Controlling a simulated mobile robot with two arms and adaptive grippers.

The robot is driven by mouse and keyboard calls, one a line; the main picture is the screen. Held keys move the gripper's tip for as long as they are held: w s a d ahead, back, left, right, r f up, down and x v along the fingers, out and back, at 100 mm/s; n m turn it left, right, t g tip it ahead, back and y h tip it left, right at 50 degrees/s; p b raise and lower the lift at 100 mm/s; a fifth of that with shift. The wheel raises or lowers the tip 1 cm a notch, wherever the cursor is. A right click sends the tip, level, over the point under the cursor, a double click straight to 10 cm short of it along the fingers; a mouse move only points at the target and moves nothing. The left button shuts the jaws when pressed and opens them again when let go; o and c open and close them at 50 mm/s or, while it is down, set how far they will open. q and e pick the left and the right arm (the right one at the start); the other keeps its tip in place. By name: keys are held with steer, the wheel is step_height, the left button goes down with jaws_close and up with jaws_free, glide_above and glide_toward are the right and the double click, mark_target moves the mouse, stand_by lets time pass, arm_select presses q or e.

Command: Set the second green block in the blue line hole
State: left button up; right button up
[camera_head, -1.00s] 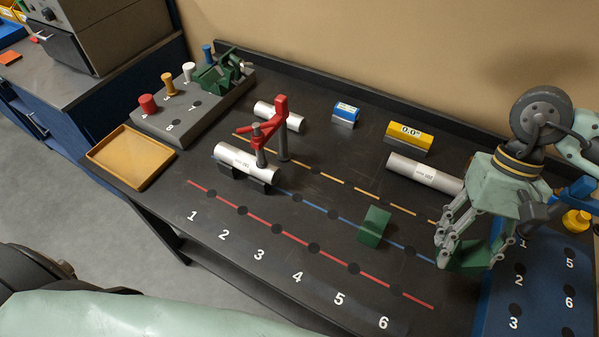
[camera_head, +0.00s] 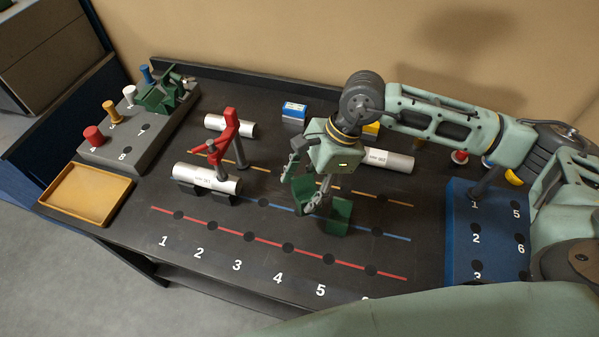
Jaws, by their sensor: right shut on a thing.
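My right gripper (camera_head: 312,200) is shut on a green block (camera_head: 303,191), which its fingers partly hide. The gripper is over the middle of the table, just left of another green block (camera_head: 338,214) that stands on the blue line (camera_head: 392,235). I cannot tell whether the held block touches the table or the standing block. A dark hole (camera_head: 263,202) of the blue line shows to the left of the gripper. My left gripper is not in view.
A white cylinder (camera_head: 207,178) rests on supports beside a red clamp (camera_head: 228,145) at the left. Another white cylinder (camera_head: 385,160) lies behind the gripper. A blue numbered board (camera_head: 460,255) is at the right, an orange tray (camera_head: 85,195) at the far left.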

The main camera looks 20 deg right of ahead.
mark_target(299, 190)
steer(key=m, duration=0.1)
steer(key=w+m+t, duration=0.1)
steer(key=m, duration=0.1)
steer(key=shift+a+r+p, duration=0.15)
steer(key=shift+a+p, duration=0.15)
steer(key=shift+a, duration=0.05)
steer(key=m, duration=0.1)
steer(key=w+m+t, duration=0.1)
steer(key=m, duration=0.1)
steer(key=shift+w+a+r+h, duration=0.1)
steer(key=shift+w+h, duration=0.05)
steer(key=shift+h, duration=0.15)
steer(key=shift+w+m+t, duration=0.1)
steer(key=shift+m+t, duration=0.2)
steer(key=shift+m, duration=0.2)
steer(key=shift+f+b, duration=0.85)
steer(key=shift+f, duration=1.6)
steer(key=shift+b, duration=0.4)
steer(key=shift+f+b, duration=1.5)
steer(key=shift+b, duration=0.35)
